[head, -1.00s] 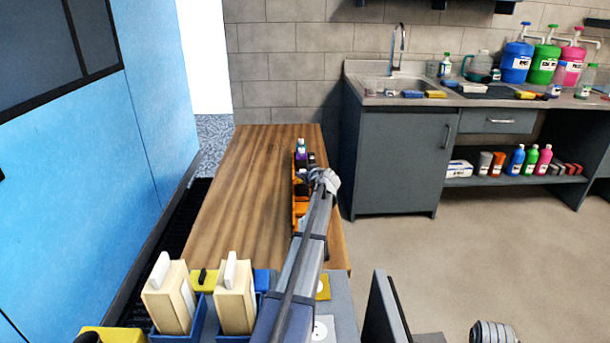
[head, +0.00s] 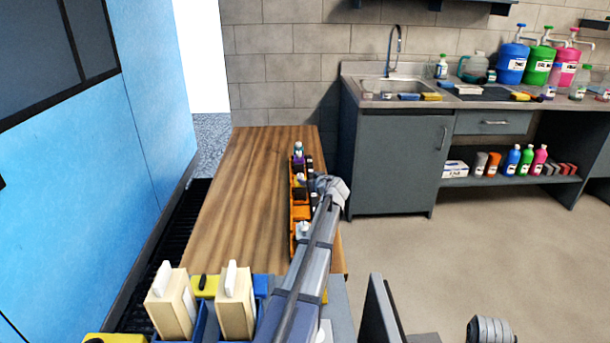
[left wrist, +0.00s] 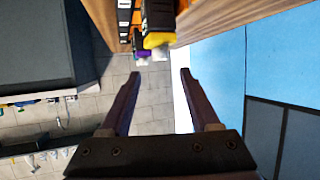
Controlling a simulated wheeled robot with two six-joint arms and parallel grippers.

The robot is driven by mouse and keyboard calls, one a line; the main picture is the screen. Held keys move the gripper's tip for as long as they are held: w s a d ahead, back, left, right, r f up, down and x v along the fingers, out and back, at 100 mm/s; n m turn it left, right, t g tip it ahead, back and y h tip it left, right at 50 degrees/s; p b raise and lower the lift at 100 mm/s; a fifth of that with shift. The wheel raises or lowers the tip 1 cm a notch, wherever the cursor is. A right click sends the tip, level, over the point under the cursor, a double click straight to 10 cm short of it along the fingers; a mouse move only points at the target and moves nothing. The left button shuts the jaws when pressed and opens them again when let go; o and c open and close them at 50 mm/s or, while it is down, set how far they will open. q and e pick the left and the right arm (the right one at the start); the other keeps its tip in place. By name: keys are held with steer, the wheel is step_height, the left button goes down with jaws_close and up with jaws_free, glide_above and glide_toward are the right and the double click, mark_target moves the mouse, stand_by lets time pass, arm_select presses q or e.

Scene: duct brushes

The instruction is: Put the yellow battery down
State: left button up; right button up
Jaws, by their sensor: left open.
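The yellow battery (left wrist: 160,39), yellow with a black body, shows at the top of the left wrist view, at the table and beside an orange bin (left wrist: 124,16). My left gripper (left wrist: 161,74) is open, with nothing between its fingers. The battery lies past the fingertips and looks clear of them. In the head view my left gripper (head: 328,186) is at the right edge of the wooden table (head: 240,190), by a row of orange bins (head: 299,213). The arm and wrist partly hide these bins.
Two cream-coloured containers (head: 236,304) stand in blue bins at the near left. A blue wall (head: 140,120) runs along the left. A grey sink cabinet (head: 392,160) stands beyond the table on the right. The table's left half is bare.

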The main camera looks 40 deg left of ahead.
arm_select(q)
steer(key=v, duration=0.4)
steer(key=shift+p, duration=0.4)
